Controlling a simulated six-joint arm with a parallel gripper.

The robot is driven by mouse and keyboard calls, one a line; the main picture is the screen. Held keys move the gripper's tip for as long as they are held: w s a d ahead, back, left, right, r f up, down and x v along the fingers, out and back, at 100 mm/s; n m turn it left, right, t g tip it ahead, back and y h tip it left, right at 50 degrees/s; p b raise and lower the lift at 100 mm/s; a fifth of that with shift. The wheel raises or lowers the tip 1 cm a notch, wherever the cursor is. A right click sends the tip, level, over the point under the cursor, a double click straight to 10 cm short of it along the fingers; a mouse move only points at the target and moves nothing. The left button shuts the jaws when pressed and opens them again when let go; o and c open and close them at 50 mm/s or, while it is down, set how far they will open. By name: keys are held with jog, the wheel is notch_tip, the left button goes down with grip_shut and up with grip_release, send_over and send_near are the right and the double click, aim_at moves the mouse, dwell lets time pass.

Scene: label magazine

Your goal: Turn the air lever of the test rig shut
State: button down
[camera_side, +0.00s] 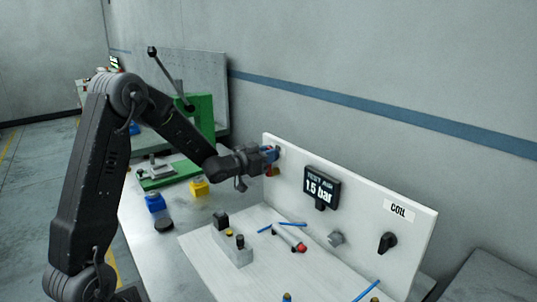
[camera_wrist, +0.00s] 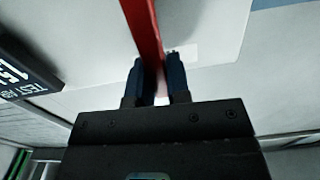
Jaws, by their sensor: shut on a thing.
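My gripper (camera_side: 268,154) is up against the left end of the rig's white upright panel (camera_side: 350,190). In the wrist view, its two blue fingertips (camera_wrist: 157,80) are shut around a long red bar, which I take to be the air lever (camera_wrist: 143,28). The bar runs from between the fingers to the top edge of the picture. In the side view my gripper hides most of the lever. A dark display (camera_side: 321,187) on the panel reads "TEST AIR 1.5 bar"; part of it also shows in the wrist view (camera_wrist: 22,75).
On the white base lie a red-ended cylinder (camera_side: 290,238), blue rods and a grey block (camera_side: 232,246). A green frame (camera_side: 203,115) stands behind my arm.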

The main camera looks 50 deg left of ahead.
aim_at(293, 180)
jog(key=d+m, duration=0.1)
jog(key=m, duration=0.1)
jog(key=d+m, duration=0.2)
jog(key=m, duration=0.1)
jog(key=shift+f, duration=0.35)
jog(key=m, duration=0.1)
jog(key=d+f+m, duration=0.1)
jog(key=m, duration=0.1)
jog(key=d+m, duration=0.1)
jog(key=shift+f, duration=0.35)
jog(key=f+m, duration=0.1)
jog(key=m, duration=0.1)
jog(key=d+f+m, duration=0.1)
jog(key=m, duration=0.1)
jog(key=shift+d, duration=0.1)
jog(key=shift+d+f+m, duration=0.15)
jog(key=shift+f+m, duration=0.45)
jog(key=shift+m, duration=0.5)
jog(key=shift+d+f+m, duration=0.1)
jog(key=shift+f+m, duration=0.5)
jog(key=shift+m, duration=0.5)
jog(key=shift+f, duration=0.15)
jog(key=c, duration=1.1)
grip_release()
jog(key=shift+s+a, duration=0.1)
